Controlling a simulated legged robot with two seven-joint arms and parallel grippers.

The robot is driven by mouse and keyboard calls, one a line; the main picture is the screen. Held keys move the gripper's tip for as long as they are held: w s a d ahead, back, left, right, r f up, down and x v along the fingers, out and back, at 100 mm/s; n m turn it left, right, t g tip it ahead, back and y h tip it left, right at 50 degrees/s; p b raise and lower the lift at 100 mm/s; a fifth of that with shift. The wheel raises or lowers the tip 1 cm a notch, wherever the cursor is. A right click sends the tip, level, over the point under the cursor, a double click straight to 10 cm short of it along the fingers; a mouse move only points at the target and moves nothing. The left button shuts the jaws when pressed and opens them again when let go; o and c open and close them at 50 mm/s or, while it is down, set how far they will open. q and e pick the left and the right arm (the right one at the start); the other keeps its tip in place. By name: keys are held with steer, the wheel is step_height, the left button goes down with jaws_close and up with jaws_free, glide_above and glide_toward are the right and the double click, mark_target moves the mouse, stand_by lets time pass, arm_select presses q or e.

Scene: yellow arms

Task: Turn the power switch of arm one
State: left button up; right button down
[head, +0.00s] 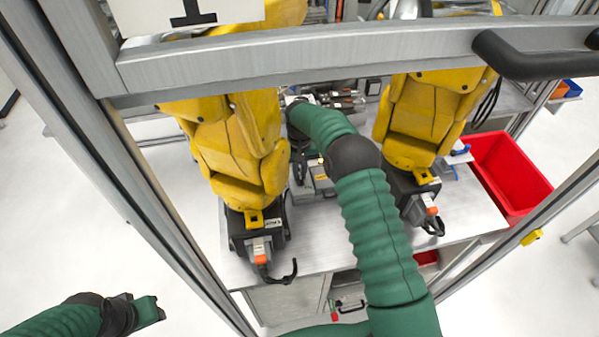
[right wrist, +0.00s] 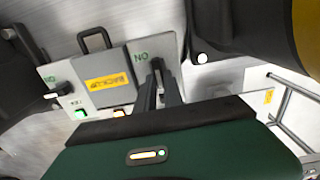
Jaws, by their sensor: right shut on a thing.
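A grey control box (right wrist: 100,75) with a black handle and a yellow label (right wrist: 107,82) fills the left of the right wrist view. It also shows in the head view (head: 322,182) on the bench between two yellow arms. My right gripper (right wrist: 157,68) is shut at the box's right panel, beside an upside-down "ON" mark (right wrist: 141,57). Its fingers hide the switch they hold. A second switch (right wrist: 57,93) with its own mark is at the box's left. I cannot tell which is arm one's. My left gripper (head: 148,311) is away from the bench, at lower left.
The left yellow arm (head: 235,150) and right yellow arm (head: 430,115) stand close on either side of my right arm. A metal frame bar (head: 300,55) crosses above. A red bin (head: 505,175) is at right. A green light (right wrist: 80,115) and an orange-red one (right wrist: 119,112) glow on the box.

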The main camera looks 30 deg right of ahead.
mark_target(300, 175)
steer(key=shift+w+d+r, duration=0.1)
steer(key=shift+w+r, duration=0.1)
steer(key=shift+r, duration=0.1)
steer(key=c, duration=1.7)
jaws_free()
steer(key=shift+c, duration=0.2)
steer(key=shift+o, duration=1.1)
steer(key=shift+s, duration=0.1)
steer(key=shift+o, duration=0.3)
steer(key=shift+s+f, duration=0.1)
steer(key=shift+r, duration=0.35)
step_height(300, 175, up, 16)
steer(key=b, duration=0.1)
